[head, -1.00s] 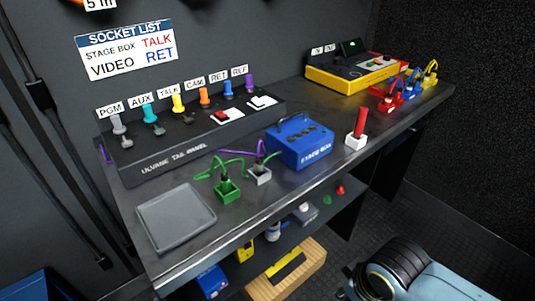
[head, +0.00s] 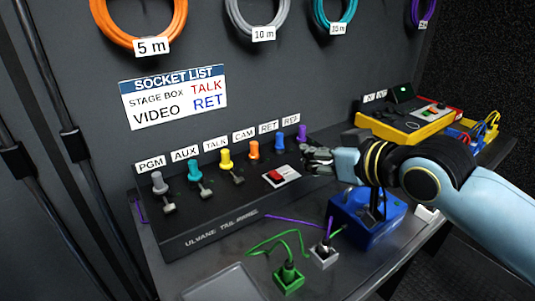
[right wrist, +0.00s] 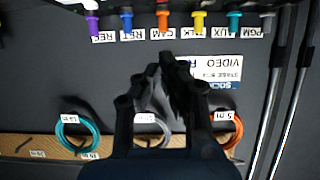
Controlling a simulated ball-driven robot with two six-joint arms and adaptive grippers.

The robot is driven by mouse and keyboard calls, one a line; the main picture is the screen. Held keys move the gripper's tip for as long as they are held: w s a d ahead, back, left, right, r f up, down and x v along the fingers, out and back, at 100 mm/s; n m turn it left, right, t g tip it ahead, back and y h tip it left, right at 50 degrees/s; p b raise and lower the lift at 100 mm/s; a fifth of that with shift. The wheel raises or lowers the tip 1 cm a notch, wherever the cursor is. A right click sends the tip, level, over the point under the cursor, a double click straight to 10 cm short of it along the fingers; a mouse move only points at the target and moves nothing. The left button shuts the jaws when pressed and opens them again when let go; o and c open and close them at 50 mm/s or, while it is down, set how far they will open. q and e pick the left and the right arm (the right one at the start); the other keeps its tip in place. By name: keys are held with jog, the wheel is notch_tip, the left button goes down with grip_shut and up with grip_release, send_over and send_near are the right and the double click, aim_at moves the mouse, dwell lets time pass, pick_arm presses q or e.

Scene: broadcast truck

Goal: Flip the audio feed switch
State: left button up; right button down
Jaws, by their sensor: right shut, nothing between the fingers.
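The black tail panel (head: 210,215) stands at the back of the bench. A red rocker switch (head: 276,176) sits on a white plate on its right part; the plate's print is too small to read, so I cannot tell whether this is the audio feed switch. Small grey levers, such as the one under AUX (head: 206,191), stand near the coloured plugs. My right gripper (head: 312,158) is shut and empty, at the panel's right end, right of the red switch. It hides the second white plate. In the right wrist view its fingers (right wrist: 165,75) point toward the panel's labels.
A blue stage box (head: 365,225) stands below my right arm. Green (head: 288,277) and grey (head: 323,256) plugs with cables lie in front of the panel. A yellow console (head: 400,128) is at the far right. Cable coils (head: 140,35) hang above the socket list (head: 173,97).

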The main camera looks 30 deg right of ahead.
jog(key=b, duration=0.1)
send_over(281, 175)
notch_tip(281, 175, down, 4)
jog(key=shift+a+r, duration=0.1)
jog(key=shift+r, duration=0.1)
jog(key=f, duration=0.2)
jog(key=shift+s+f, duration=0.3)
jog(key=shift+s, duration=0.1)
pick_arm(q)
jog(key=shift+s+f+g, duration=0.15)
jog(key=shift+s+f, duration=0.25)
jog(key=shift+s, duration=0.35)
jog(key=shift+s+f+g, duration=0.15)
jog(key=shift+s+f, duration=0.2)
jog(key=shift+s, duration=0.35)
pick_arm(e)
jog(key=shift+s+f, duration=0.1)
jog(key=shift+f, duration=0.6)
pick_arm(q)
jog(key=shift+f, duration=0.1)
